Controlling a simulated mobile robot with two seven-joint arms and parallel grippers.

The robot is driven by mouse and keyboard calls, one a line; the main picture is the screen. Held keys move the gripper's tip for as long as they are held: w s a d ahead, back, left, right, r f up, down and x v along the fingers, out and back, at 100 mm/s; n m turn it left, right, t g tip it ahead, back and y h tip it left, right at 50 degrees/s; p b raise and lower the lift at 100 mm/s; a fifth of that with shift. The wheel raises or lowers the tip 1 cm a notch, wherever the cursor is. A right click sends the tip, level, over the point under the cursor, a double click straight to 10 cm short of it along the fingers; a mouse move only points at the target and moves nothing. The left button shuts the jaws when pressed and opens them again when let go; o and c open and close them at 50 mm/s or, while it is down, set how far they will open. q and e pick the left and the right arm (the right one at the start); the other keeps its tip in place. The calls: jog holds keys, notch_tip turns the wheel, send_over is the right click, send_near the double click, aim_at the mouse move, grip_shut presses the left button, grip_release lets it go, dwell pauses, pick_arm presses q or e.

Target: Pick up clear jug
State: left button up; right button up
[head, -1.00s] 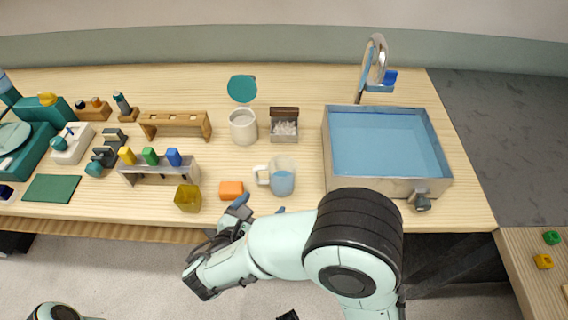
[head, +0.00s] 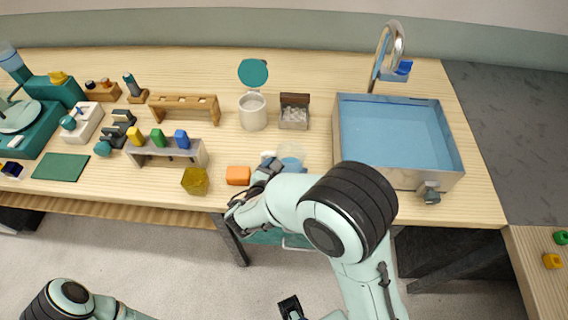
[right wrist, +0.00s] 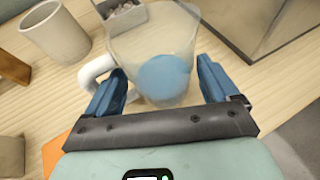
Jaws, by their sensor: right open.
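The clear jug (head: 293,157) stands on the wooden counter, left of the sink, with blue at its lower part and a white handle on its left. In the head view my right arm partly covers it. In the right wrist view the jug (right wrist: 165,60) stands upright in front of my right gripper (right wrist: 160,88). The gripper's blue fingers are open, one on each side of the jug's lower part. The left finger is close to the handle; whether it touches cannot be told. In the head view my right gripper (head: 277,164) is at the jug's near side.
The sink (head: 398,183) stands right of the jug. Racks stand farther left.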

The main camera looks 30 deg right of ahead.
jog(key=shift+x, duration=0.95)
jog(key=c, duration=0.9)
jog(key=shift+o, duration=0.2)
jog(key=shift+r, duration=0.1)
